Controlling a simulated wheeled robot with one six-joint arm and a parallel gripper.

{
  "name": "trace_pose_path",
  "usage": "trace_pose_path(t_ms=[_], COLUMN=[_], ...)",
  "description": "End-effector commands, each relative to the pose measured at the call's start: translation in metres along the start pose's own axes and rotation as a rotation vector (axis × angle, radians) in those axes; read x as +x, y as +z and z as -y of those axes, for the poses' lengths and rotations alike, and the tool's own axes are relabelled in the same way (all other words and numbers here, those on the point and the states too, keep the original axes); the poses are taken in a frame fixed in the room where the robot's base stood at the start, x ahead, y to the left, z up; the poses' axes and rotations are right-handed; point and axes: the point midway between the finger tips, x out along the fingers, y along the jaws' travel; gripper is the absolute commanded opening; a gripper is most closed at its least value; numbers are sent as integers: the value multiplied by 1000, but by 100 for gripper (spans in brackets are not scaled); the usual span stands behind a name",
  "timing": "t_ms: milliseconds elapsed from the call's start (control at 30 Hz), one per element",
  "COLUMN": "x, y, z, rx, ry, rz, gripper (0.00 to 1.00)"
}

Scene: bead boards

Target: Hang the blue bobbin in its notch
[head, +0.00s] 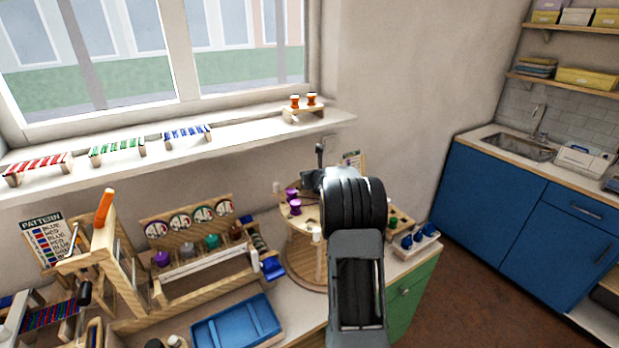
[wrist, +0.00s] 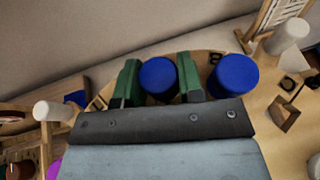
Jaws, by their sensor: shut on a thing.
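In the wrist view my gripper (wrist: 158,67) has its two green fingers on either side of a blue bobbin (wrist: 158,80) and is shut on it. A second blue bobbin (wrist: 234,76) stands just right of the right finger. Both appear above or at the edge of a round wooden stand (wrist: 205,57), where a dark letter B shows between them. The lower parts of both bobbins are hidden by my gripper's body. In the head view the round stand (head: 303,262) is partly behind my arm, which hides my gripper and the held bobbin. No notch is clearly visible.
Purple bobbins (head: 292,200) sit on the stand's left side. More blue pieces (head: 419,238) stand on a small block at right. A blue tray (head: 236,326) and a wooden rack (head: 190,262) lie left. White pegs (wrist: 288,37) and (wrist: 52,110) flank my gripper.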

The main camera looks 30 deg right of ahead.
Motion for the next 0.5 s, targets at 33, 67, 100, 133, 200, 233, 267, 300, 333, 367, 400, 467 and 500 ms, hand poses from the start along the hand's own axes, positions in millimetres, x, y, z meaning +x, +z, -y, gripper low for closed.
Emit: trace_pose_path(t_ms=[33,67,100,133,200,233,267,300,333,367,400,467,500], x=[1,1,1,1,1,1,1,1,1,1,1,1,1], y=[-3,-2,-2,-2,-2,-2,-2,-2,-2,-2,-2,-2,-2], z=[0,0,0,0,0,0,0,0,0,0,0,0,0], rx=[0,0,0,0,0,0,0,0,0,0,0,0,0], ry=[0,0,0,0,0,0,0,0,0,0,0,0,0], rz=[0,0,0,0,0,0,0,0,0,0,0,0,0], gripper=[11,36,40,43,49,52,55,59,61,61,61,61,61])
